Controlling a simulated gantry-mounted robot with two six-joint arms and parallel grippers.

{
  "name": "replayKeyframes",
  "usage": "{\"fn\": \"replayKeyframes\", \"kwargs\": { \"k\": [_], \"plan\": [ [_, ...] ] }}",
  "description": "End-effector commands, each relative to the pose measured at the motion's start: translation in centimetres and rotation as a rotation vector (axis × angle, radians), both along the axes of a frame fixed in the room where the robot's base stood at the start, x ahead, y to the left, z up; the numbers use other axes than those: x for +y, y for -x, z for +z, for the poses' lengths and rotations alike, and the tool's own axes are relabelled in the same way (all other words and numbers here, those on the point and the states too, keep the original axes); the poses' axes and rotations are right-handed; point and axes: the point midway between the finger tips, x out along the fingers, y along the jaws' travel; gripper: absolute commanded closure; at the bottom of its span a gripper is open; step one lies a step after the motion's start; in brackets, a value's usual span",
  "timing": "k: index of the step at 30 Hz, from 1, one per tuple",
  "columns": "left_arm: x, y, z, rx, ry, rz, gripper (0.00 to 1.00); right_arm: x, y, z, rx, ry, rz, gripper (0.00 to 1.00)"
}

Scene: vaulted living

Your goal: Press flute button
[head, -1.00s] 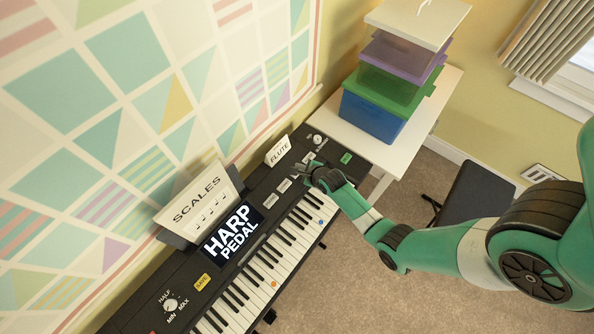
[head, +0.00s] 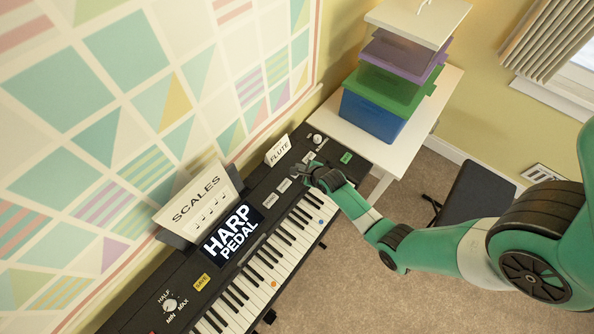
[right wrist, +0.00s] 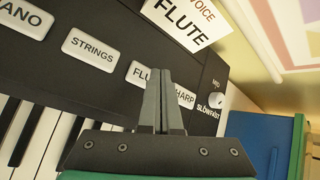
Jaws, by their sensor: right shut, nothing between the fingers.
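The keyboard (head: 232,262) runs along the wall with a row of pale labelled buttons behind its keys. In the right wrist view the flute button (right wrist: 137,72) shows only its left part, lettered "FLU"; my fingers cover the rest. My right gripper (right wrist: 160,72) is shut and empty, its tips over the button's right part, close to the panel. I cannot tell whether they touch it. The right gripper (head: 306,171) also shows in the head view, over the button row near the keyboard's right end. My left gripper is not in view.
The strings button (right wrist: 90,50) and the partly hidden harp button (right wrist: 185,97) flank the flute button. A "FLUTE" card (head: 278,150) and a "SCALES" card (head: 198,203) stand along the back. Stacked boxes (head: 373,116) sit on a white table (head: 408,137) beyond the right end.

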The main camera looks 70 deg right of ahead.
Motion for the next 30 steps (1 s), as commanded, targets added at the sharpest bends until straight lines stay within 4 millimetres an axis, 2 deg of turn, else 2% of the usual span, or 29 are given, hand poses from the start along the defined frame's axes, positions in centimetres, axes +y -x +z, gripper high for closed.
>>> {"fn": "replayKeyframes", "kwargs": {
  "k": [30],
  "plan": [
    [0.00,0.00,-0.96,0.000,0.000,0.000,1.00,0.00,0.00,-1.10,0.000,0.000,0.000,1.00]
  ]
}}
